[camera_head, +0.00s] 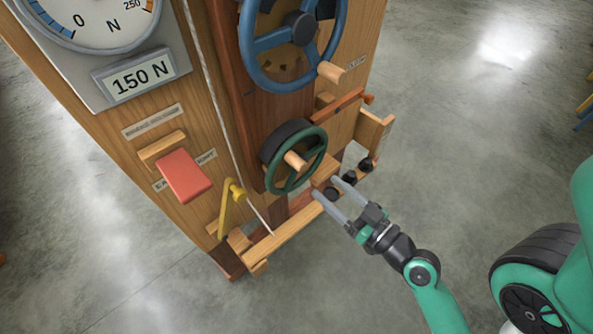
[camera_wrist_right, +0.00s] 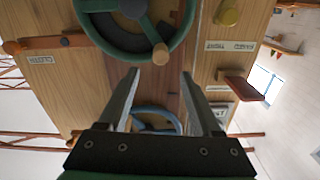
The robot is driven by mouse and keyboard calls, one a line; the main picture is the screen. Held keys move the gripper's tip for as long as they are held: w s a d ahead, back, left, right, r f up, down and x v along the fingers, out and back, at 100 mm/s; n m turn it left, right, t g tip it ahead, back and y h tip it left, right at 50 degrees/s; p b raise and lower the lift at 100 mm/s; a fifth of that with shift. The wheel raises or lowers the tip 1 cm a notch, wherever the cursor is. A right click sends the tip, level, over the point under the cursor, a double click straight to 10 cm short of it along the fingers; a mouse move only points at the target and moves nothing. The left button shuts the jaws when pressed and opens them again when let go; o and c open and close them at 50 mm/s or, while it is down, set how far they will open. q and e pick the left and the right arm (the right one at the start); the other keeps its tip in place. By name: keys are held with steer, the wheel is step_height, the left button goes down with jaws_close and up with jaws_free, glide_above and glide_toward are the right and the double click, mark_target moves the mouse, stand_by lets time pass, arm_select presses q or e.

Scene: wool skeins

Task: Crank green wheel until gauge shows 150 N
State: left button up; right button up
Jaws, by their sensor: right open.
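The green wheel (camera_head: 325,143) with a wooden crank knob (camera_head: 296,160) is on the front of a wooden post. My right gripper (camera_head: 326,187) is open and empty, just below and to the right of the wheel. In the right wrist view the wheel (camera_wrist_right: 118,50) is at the top, and its knob (camera_wrist_right: 161,54) appears just beyond the gap between my fingertips (camera_wrist_right: 161,73), apart from them. The round gauge (camera_head: 95,40) is cut off at the top left, and its needle is not visible. A framed plate (camera_head: 141,77) below it reads 150 N. My left gripper is not in view.
A larger blue wheel (camera_head: 252,62) with its own knob is above the green one. A red paddle (camera_head: 183,175) and a yellow lever (camera_head: 228,205) are to the left. A wooden ledge (camera_head: 285,233) with dark knobs is below.

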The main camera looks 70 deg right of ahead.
mark_target(303, 167)
steer(key=p+x, duration=0.3)
steer(key=x, duration=0.8)
steer(key=shift+w+d+r, duration=0.1)
steer(key=shift+w, duration=0.25)
jaws_close()
stand_by(0.8)
